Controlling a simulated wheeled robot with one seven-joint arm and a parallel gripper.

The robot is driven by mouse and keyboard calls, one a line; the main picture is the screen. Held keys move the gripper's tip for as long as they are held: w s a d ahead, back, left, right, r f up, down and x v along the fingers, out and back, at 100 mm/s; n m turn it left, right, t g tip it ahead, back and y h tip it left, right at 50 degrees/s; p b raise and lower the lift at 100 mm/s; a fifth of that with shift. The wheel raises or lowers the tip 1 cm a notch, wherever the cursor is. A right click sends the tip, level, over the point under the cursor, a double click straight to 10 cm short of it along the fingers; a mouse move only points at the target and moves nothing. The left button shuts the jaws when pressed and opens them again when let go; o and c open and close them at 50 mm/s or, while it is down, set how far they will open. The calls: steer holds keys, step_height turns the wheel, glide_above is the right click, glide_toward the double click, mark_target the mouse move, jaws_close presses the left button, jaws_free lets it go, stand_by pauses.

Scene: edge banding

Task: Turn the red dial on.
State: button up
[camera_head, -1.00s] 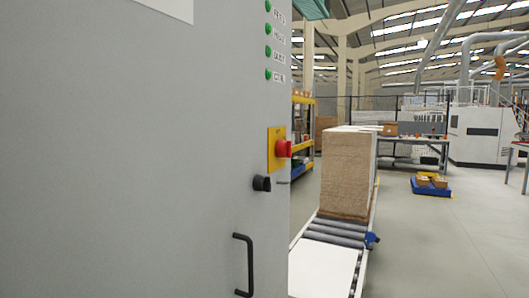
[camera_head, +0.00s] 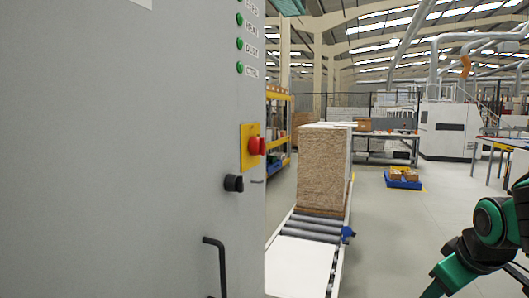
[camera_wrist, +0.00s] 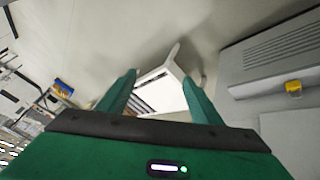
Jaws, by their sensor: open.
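The red dial (camera_head: 256,146) sticks out from a yellow plate (camera_head: 245,150) on the grey cabinet (camera_head: 120,150), near the cabinet's right edge in the head view. The direction it is turned cannot be made out. My gripper (camera_wrist: 160,92) shows in the wrist view with its two green fingers apart and nothing between them. It is clear of the cabinet, with the white conveyor end beyond the fingers. In the head view only my green and black arm shows at the lower right, well apart from the dial.
A black knob (camera_head: 233,183) and a black handle (camera_head: 217,265) stick out below the dial. Green lights (camera_head: 239,43) line the cabinet above. A roller conveyor (camera_head: 310,228) carries stacked boards (camera_head: 322,170) to the right. Open floor (camera_head: 400,230) lies between conveyor and arm.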

steer(key=w+a+r+n+t+y, duration=0.1)
steer(key=w+a+r+n+t, duration=0.2)
steer(key=w+a+r+n, duration=0.25)
steer(key=n+t+y, duration=0.7)
steer(key=n+y, duration=0.1)
steer(key=n, duration=0.6)
glide_toward(260, 147)
steer(key=shift+m, duration=0.35)
steer(key=x, duration=0.8)
steer(key=shift+w+a, duration=0.15)
steer(key=shift+w, duration=0.15)
